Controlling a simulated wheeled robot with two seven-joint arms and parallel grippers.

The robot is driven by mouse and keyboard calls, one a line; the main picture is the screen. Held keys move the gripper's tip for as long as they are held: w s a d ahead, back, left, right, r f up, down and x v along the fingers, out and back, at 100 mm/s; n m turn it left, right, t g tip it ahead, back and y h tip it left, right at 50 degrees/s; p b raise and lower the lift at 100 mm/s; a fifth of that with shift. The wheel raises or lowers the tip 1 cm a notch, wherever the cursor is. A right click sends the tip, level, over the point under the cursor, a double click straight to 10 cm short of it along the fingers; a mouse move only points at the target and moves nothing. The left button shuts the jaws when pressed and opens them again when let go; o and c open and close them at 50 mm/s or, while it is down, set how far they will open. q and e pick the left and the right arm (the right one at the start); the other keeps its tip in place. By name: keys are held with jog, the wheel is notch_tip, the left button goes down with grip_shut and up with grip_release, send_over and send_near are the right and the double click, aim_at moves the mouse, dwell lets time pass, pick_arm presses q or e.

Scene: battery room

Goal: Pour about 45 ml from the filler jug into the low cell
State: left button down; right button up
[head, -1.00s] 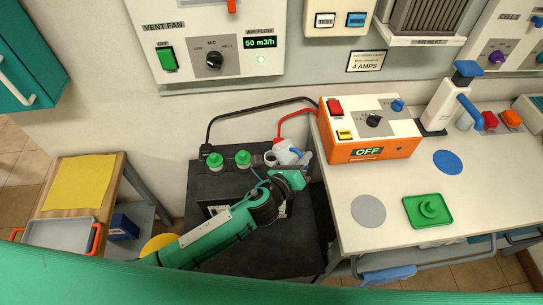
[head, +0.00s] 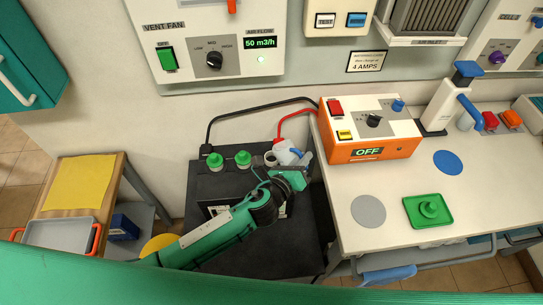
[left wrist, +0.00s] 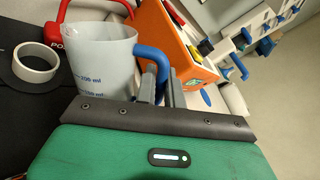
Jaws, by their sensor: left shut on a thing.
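The filler jug (head: 287,153) is whitish and translucent with a blue handle, above the back right of the black battery (head: 212,183). My left gripper (head: 301,168) is shut on its handle. In the left wrist view the jug (left wrist: 98,62) shows volume marks, and the fingers (left wrist: 161,88) close on the handle. The low cell's open round filler hole (head: 270,159) is just left of the jug; its pale ring also shows in the left wrist view (left wrist: 53,72). The liquid level, any stream and the jug's exact tilt cannot be told. My right gripper is not in view.
Two green-capped cells (head: 229,160) stand left of the open one. Red and black cables run to the orange charger (head: 368,150), which reads OFF. A green tray (head: 411,218) holding a green cap is on the bench. A wooden side table (head: 115,180) stands left.

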pick_arm(q)
jog(key=shift+d, duration=0.1)
dwell(0.7)
jog(key=shift+s+d+f+m+b, duration=0.35)
jog(key=shift+f+m+b, duration=0.2)
jog(key=shift+f+b, duration=0.05)
jog(key=shift+s+d+f+m+b, duration=0.3)
jog(key=shift+d+f+m+b, duration=0.05)
jog(key=shift+f+m+b, duration=0.25)
jog(key=shift+s+d+f+m+t+b, duration=0.25)
jog(key=shift+s+d+f+m, duration=0.15)
jog(key=shift+m, duration=0.45)
jog(key=shift+s+d+f+m+t+b, duration=0.3)
jog(key=shift+d+m, duration=0.25)
jog(key=shift+m, duration=0.3)
jog(key=shift+s+d+f+m+t+b, duration=0.25)
jog(key=shift+s+d+f+m, duration=0.15)
jog(key=shift+m, duration=0.45)
